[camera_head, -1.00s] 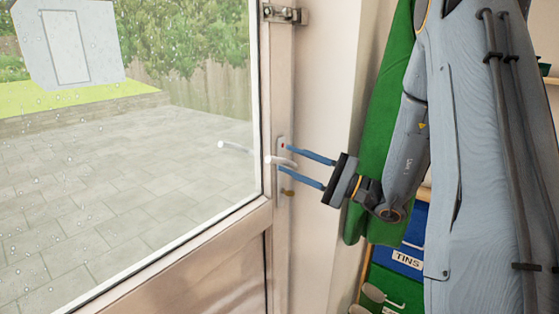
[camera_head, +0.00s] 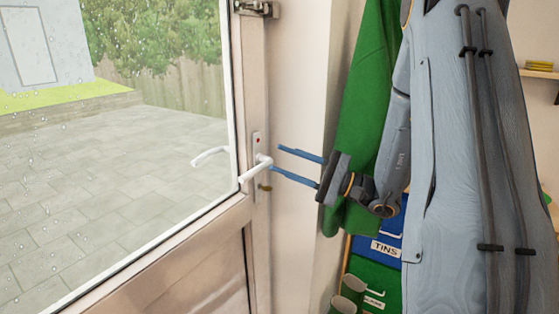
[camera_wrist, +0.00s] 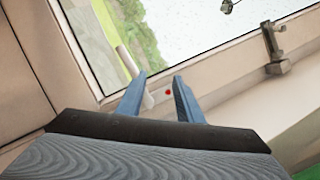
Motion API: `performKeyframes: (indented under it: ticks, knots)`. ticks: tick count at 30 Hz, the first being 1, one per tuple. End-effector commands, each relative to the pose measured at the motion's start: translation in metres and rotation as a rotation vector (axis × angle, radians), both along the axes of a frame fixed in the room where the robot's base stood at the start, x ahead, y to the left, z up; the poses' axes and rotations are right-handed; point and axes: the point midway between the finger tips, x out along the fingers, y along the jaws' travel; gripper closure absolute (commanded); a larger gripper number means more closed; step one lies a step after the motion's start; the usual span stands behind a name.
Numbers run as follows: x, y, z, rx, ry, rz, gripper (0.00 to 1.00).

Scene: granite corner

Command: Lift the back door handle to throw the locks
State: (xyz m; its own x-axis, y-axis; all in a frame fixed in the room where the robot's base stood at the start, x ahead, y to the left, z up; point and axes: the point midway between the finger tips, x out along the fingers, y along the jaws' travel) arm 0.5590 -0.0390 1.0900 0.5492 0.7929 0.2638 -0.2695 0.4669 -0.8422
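The white lever handle (camera_head: 254,171) is on the glazed back door (camera_head: 205,245), its free end sloping down to the left. It sits on a narrow plate (camera_head: 256,148) with a red dot. My gripper (camera_head: 275,158) is open, its two blue fingers pointing at the door just right of the handle's pivot. Nothing is held. In the wrist view my gripper (camera_wrist: 159,75) has its fingers apart, with part of the white handle (camera_wrist: 149,101) showing between them. I cannot tell whether a finger touches it. The outside handle (camera_head: 210,155) shows through the glass.
A brass-coloured key or lock part (camera_head: 265,187) is below the handle. A metal fitting (camera_head: 257,9) is higher on the door edge. A green coat (camera_head: 362,100) hangs behind my arm. A blue TINS box (camera_head: 388,248) and green boots (camera_head: 347,296) are below it.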

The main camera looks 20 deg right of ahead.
Motion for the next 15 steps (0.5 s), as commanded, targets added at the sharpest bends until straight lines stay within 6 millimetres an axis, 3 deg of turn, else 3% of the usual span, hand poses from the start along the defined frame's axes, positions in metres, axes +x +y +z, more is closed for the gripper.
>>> performKeyframes:
  ticks: [15]
  knots:
    - [-0.017,-0.028,-0.007,0.001,0.0,-0.001,0.67]
